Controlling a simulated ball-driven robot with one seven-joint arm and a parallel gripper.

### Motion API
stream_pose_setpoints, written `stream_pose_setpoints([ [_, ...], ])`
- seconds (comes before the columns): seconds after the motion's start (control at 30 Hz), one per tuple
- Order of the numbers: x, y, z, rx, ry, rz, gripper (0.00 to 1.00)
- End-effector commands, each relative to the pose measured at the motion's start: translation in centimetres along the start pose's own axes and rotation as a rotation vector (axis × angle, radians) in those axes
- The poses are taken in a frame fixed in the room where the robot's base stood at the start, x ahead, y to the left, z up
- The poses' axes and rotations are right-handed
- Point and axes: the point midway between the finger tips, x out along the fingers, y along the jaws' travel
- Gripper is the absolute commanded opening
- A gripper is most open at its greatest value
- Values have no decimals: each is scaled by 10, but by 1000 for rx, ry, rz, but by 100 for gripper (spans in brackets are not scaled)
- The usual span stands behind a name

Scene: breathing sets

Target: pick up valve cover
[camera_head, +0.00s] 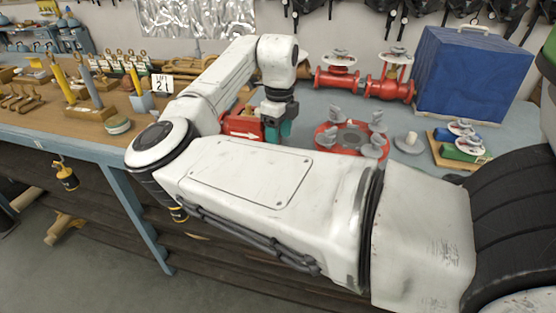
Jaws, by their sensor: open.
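My gripper (279,128) hangs down over the bench in the head view, its teal fingertips close beside a red block with a white arrow (242,127). It is open, and I cannot tell whether it touches the block. A red round flange-like piece with grey wing nuts (352,138) lies to the right of the gripper, apart from it. I cannot tell for certain which of these red pieces is the valve cover. My own arm crosses the front of the view and hides part of the bench and the block's lower side.
Behind stand red valves with handwheels (388,86) and a blue box (466,75). A pale knob-like piece (409,143) and a tray with small valves (436,143) are at right. Tools, blocks and a number card (162,83) crowd the left. Some grey bench top is bare.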

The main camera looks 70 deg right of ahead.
Motion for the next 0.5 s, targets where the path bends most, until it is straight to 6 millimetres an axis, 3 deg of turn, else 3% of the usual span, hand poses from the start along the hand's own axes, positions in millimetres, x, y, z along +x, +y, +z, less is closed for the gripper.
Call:
stream_pose_setpoints([
  [0.5,53,2,0,-2,1,0,61],
])
